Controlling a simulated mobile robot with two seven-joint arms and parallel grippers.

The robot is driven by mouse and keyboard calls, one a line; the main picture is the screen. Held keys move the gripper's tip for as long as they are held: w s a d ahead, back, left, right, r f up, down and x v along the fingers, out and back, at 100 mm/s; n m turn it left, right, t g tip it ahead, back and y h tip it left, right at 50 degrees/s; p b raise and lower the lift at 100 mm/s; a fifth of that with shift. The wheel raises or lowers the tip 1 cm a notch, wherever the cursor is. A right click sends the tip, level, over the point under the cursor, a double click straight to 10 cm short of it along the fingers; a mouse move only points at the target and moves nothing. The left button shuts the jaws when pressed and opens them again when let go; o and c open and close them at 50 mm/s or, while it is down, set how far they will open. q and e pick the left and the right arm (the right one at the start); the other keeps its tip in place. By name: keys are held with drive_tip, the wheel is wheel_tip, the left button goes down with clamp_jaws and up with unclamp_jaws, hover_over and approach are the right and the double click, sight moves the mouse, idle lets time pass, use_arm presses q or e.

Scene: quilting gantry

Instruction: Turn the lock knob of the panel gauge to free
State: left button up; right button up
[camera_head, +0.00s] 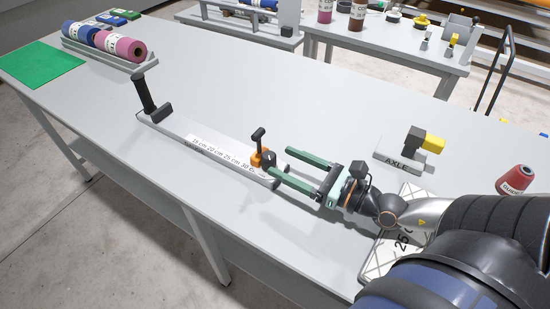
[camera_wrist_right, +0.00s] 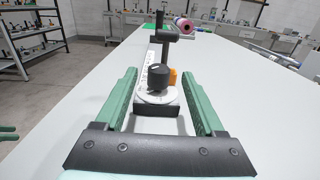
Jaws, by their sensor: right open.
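The panel gauge is a long pale rail (camera_head: 190,136) with a printed cm scale, lying on the grey table. A black upright handle (camera_head: 144,94) stands at its far left end. At its near end are an orange part (camera_head: 257,158), a black lever (camera_head: 258,135) and a dark round lock knob (camera_wrist_right: 159,77). My right gripper (camera_head: 279,162) is open, its green fingers pointing at this end. In the right wrist view the knob stands between and beyond the fingertips, apparently untouched. Green bars (camera_wrist_right: 8,132) at that view's left edge look like my left gripper's fingers, mostly cut off.
A stand marked AXLE (camera_head: 397,163) with a yellow block is right of the gauge. A white marked plate (camera_head: 388,250) lies partly under my right arm. Fabric rolls (camera_head: 125,47) and a green mat (camera_head: 38,64) are far left.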

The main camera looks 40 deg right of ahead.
sight(275, 158)
drive_tip(key=shift+x, duration=1.75)
drive_tip(key=shift+a, duration=0.1)
clamp_jaws()
